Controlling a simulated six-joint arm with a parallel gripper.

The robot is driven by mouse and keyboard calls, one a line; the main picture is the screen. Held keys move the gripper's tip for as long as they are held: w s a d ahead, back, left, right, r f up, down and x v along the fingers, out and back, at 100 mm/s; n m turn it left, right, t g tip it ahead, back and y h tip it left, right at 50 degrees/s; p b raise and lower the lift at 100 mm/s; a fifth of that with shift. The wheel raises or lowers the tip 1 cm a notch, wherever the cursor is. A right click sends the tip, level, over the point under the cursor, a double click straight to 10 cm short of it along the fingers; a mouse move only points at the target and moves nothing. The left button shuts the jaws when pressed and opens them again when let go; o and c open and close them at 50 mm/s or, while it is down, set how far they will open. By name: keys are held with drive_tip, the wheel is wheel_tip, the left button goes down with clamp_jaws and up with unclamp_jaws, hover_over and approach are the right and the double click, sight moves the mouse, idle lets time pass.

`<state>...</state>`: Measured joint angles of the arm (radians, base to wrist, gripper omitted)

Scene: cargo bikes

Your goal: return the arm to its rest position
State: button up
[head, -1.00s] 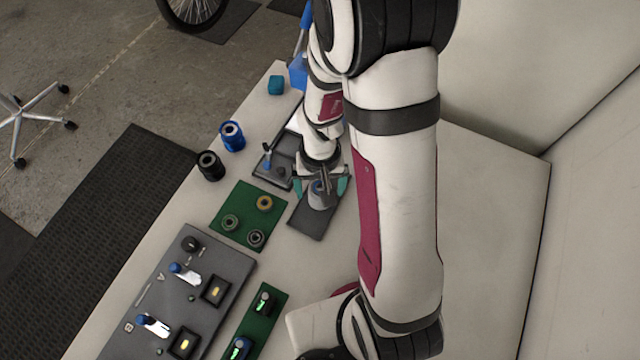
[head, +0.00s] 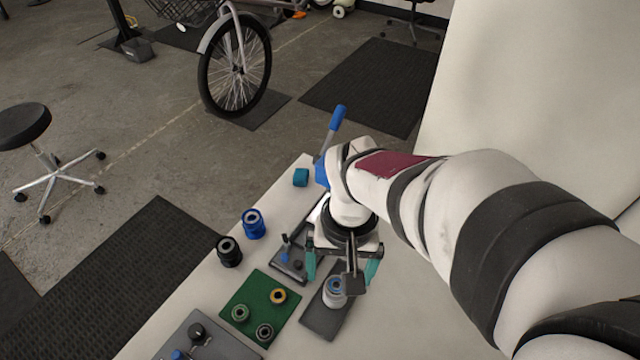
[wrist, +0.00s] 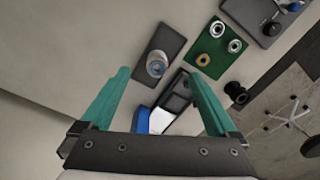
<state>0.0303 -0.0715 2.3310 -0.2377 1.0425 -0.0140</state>
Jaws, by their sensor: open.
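My gripper (head: 341,272) hangs above the white bench, its two teal fingers spread wide with nothing between them. In the wrist view the open fingers (wrist: 158,98) frame the bench below. My arm reaches in from the right and hides part of the bench.
A green mat (head: 250,307) holds several ring-shaped parts. A blue cylinder (head: 253,223) and a black cylinder (head: 229,252) stand near the bench's left edge. A grey panel (head: 225,348) is in front.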

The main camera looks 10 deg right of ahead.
drive_tip(key=s+a+r+m, duration=0.1)
drive_tip(key=s, duration=0.4)
drive_tip(key=s+a+r+m+y, duration=0.1)
drive_tip(key=s+a+r, duration=0.1)
drive_tip(key=s, duration=0.4)
drive_tip(key=shift+s+a+r, duration=0.2)
drive_tip(key=shift+a+r, duration=0.05)
drive_tip(key=shift+r, duration=0.05)
